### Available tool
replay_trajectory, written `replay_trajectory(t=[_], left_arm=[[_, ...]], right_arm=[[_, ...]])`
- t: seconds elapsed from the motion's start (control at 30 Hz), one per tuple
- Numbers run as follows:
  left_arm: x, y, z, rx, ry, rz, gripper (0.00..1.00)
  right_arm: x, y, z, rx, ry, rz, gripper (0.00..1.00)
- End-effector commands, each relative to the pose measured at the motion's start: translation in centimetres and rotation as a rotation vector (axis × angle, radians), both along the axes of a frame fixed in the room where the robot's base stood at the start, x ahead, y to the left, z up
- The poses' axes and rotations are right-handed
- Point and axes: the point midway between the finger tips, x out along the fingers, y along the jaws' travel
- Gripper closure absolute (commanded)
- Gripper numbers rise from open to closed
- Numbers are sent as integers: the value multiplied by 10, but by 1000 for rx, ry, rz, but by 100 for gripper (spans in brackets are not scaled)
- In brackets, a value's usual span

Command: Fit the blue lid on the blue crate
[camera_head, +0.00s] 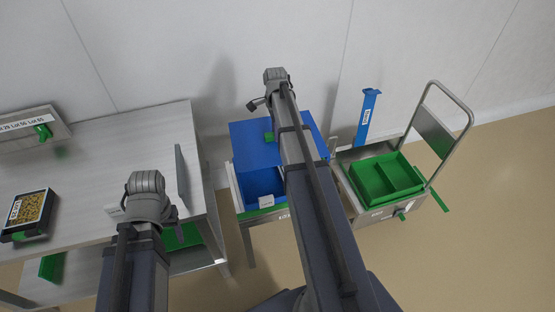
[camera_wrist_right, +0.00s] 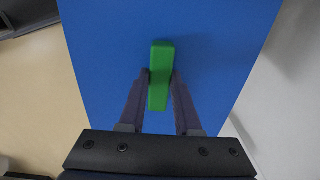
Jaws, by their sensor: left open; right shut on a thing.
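The blue lid (camera_head: 254,148) is a flat panel with a green handle (camera_wrist_right: 160,75) on top. My right gripper (camera_wrist_right: 161,77) is shut on that handle, one finger on each side. In the head view my right arm covers part of the lid and most of the gripper. The blue crate (camera_head: 262,186) stands below and nearer, with its front part uncovered and a white label on its front. The lid overlaps its back part from above; the gap between them cannot be told. My left gripper (camera_head: 150,208) is open, near the right end of the grey table, its fingers mostly hidden.
The grey table (camera_head: 110,140) at left carries a black tray of small pieces (camera_head: 28,212) and an upright plate (camera_head: 181,175). Right of the crate, a cart (camera_head: 340,160) holds a green divided crate (camera_head: 385,178). A blue labelled strip (camera_head: 367,118) stands behind it. The wall is close behind.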

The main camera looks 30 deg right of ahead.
Motion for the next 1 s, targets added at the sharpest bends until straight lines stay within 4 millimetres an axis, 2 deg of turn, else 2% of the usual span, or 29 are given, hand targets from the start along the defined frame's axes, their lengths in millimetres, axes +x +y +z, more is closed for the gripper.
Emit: replay_trajectory(t=[0.03, 0.2, 0.67, 1.0], left_arm=[[0, 0, -22, 0, 0, 0, 40], [0, 0, -42, 0, 0, -1, 40], [0, 0, -49, 0, 0, -1, 40], [0, 0, -73, 0, 0, -1, 40]], right_arm=[[-14, 7, -22, 0, 0, 13, 100], [-33, 19, -42, 0, 0, 46, 100], [-37, 22, -48, 0, 0, 59, 100], [-37, 22, -72, 0, 0, 58, 100]])
